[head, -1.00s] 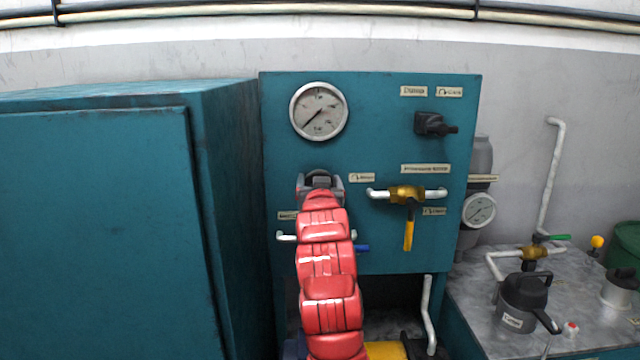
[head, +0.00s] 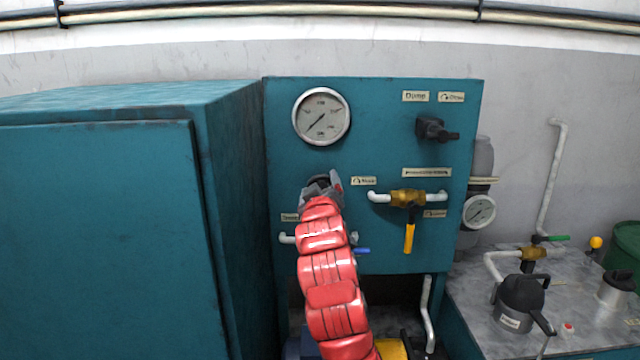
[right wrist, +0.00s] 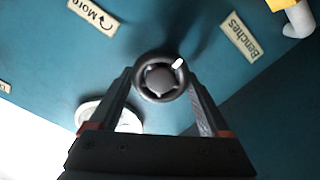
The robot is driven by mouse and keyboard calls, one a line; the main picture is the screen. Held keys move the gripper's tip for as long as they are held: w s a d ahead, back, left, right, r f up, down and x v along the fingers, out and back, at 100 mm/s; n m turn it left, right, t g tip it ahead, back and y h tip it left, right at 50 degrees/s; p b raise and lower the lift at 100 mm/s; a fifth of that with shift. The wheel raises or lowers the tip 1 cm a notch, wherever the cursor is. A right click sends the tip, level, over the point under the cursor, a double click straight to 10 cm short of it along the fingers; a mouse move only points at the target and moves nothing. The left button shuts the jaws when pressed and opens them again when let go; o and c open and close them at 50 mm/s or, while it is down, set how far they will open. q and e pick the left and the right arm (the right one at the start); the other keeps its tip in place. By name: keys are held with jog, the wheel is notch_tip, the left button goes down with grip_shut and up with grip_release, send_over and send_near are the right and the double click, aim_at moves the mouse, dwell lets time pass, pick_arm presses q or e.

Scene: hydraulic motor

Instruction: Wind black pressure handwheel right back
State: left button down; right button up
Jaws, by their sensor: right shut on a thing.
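The black handwheel (right wrist: 160,78) shows in the right wrist view as a round black ring with a grey hub and a small pale mark on its rim. My right gripper (right wrist: 162,88) is shut on it, one finger on each side of the rim. In the head view my right gripper (head: 321,188) is at the teal panel (head: 380,110), below the large round gauge (head: 321,116), and hides most of the handwheel. The gauge needle points to the lower left. My left gripper is not in view.
A brass valve with a yellow handle (head: 409,238) sits right of my right gripper. A black knob (head: 436,129) is at the panel's upper right. A teal cabinet (head: 100,220) stands at the left. A "More" label (right wrist: 94,12) is near the wheel.

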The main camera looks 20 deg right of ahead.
jog(key=shift+f, duration=0.1)
dwell(0.3)
jog(key=o, duration=1.2)
